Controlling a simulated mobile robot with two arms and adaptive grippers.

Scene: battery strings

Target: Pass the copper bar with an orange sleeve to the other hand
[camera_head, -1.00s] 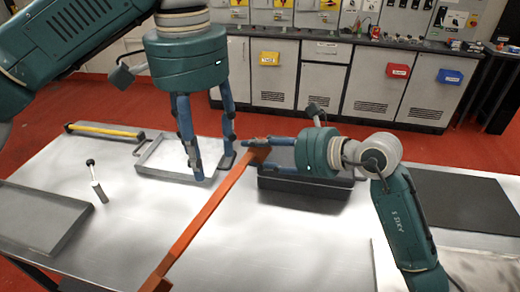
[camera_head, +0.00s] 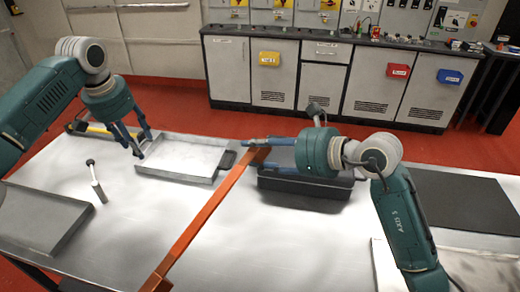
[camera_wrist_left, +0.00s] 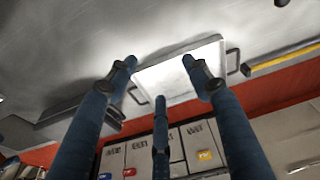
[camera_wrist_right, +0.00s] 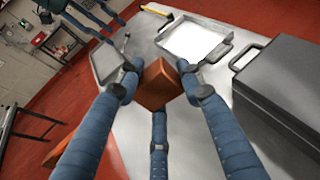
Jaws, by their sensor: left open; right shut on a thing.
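The copper bar with an orange sleeve (camera_head: 205,213) is long and runs slantwise over the table, from my right gripper (camera_head: 255,146) down to the bottom edge of the head view. My right gripper is shut on the bar near its far end. In the right wrist view the bar's orange end (camera_wrist_right: 157,86) sits between the fingers. My left gripper (camera_head: 139,148) is open and empty, near the left edge of the white tray and well apart from the bar. The left wrist view shows its spread fingers (camera_wrist_left: 160,75) with nothing between them.
A white tray (camera_head: 180,177) with handles lies at mid-table. A dark case (camera_head: 305,190) stands under my right gripper. A yellow-handled tool (camera_head: 92,130), a small upright tool (camera_head: 98,190) and a grey tray (camera_head: 35,232) are at the left. A black mat (camera_head: 465,210) lies at the right.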

